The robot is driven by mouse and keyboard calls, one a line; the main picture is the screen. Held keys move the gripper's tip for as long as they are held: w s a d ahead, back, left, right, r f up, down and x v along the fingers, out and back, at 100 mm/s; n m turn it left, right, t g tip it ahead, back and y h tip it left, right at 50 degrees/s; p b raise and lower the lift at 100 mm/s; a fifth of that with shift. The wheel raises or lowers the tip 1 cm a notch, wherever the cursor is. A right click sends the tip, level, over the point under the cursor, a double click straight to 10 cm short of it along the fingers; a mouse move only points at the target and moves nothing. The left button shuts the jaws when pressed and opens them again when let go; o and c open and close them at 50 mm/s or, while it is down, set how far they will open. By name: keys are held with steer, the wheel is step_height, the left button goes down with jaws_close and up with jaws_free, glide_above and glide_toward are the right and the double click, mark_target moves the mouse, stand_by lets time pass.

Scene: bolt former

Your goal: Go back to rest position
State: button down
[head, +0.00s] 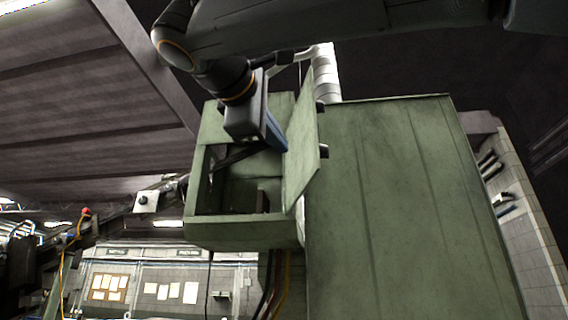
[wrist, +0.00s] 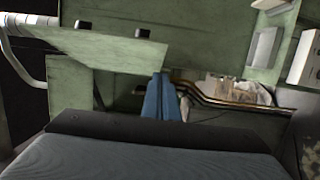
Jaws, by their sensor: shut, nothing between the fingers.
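My gripper (wrist: 164,82) shows in the wrist view as two blue fingers shut together, with nothing between them. In the head view my gripper (head: 276,135) hangs in front of a small green box (head: 240,232), close to its open door (head: 302,165). The picture does not settle whether the fingers touch the door. The box is open at the front, and its inside is dark and partly hidden by my arm. A green panel with dark fittings, likely the door (wrist: 110,48), also shows in the wrist view.
A large green machine housing (head: 400,200) fills the right of the box. Cables (head: 278,285) run down below the box. A white ribbed pipe (head: 325,72) rises behind it. A wall with pinned papers (head: 175,292) lies far back at lower left.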

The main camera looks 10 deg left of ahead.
steer(key=shift+s+d+r, duration=0.1)
steer(key=shift+s+d, duration=0.1)
steer(key=shift+s, duration=0.5)
steer(key=shift+s+d, duration=0.2)
steer(key=shift+s, duration=0.5)
